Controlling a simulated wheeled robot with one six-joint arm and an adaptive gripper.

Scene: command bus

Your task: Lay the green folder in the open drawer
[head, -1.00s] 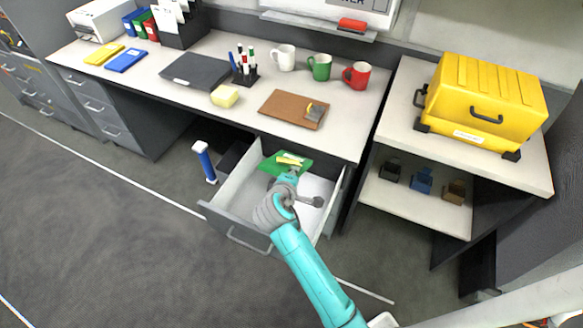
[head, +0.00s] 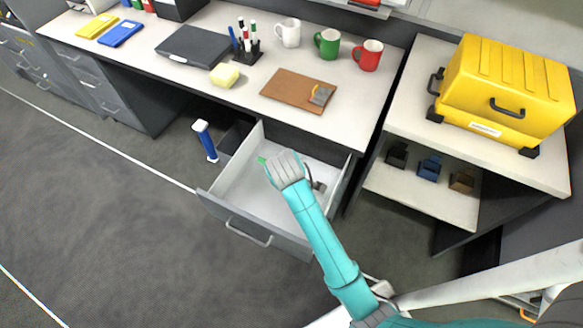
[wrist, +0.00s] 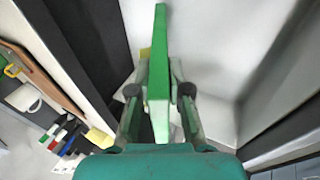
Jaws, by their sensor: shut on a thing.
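The green folder (wrist: 158,85) is seen edge-on in the wrist view, held between the two fingers of my gripper (wrist: 160,97). In the head view only a small green corner of the folder (head: 262,160) shows, as my arm hides the rest. My gripper is over the drawer. I cannot tell whether the folder touches the drawer floor.
The desk (head: 345,85) above the drawer holds a clipboard (head: 290,88), mugs and a yellow sponge (head: 224,75). A side stand with a yellow case (head: 500,90) is at right.

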